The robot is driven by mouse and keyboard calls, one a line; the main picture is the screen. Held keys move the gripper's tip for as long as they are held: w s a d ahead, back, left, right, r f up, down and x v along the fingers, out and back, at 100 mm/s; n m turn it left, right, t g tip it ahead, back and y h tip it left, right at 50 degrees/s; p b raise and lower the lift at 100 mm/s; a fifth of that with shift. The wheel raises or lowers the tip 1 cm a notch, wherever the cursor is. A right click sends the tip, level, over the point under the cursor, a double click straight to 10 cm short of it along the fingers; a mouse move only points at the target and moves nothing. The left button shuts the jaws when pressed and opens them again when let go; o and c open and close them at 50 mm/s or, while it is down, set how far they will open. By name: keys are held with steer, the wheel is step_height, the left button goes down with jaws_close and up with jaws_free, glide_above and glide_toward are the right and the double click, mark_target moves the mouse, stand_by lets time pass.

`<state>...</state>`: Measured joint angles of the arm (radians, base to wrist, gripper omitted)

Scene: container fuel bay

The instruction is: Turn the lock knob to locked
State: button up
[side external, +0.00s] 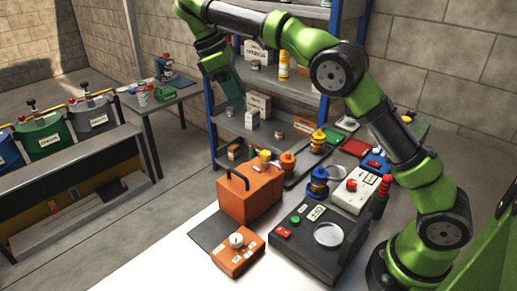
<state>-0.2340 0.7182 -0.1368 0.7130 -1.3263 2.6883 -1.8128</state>
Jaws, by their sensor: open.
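A small orange box (238,262) lies at the front of the white table. A round white knob (236,241) sits on its top, with small white labels around it. I take this to be the lock knob; its setting is too small to read. My gripper (235,102) is raised well above and behind the box, in front of the shelf, pointing down. It is open and holds nothing that I can see. The fingertips are small and hard to make out.
A larger orange case (249,196) with a dark handle stands just behind the knob box. A dark grey unit (318,240) with a round dish stands to its right. A white box with a red button (355,188) and blue and orange canisters stand farther back.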

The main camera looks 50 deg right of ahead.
glide_toward(266, 152)
steer(key=shift+n, duration=0.3)
steer(key=x, duration=0.8)
steer(key=shift+f, duration=0.2)
steer(key=shift+c, duration=0.4)
jaws_close()
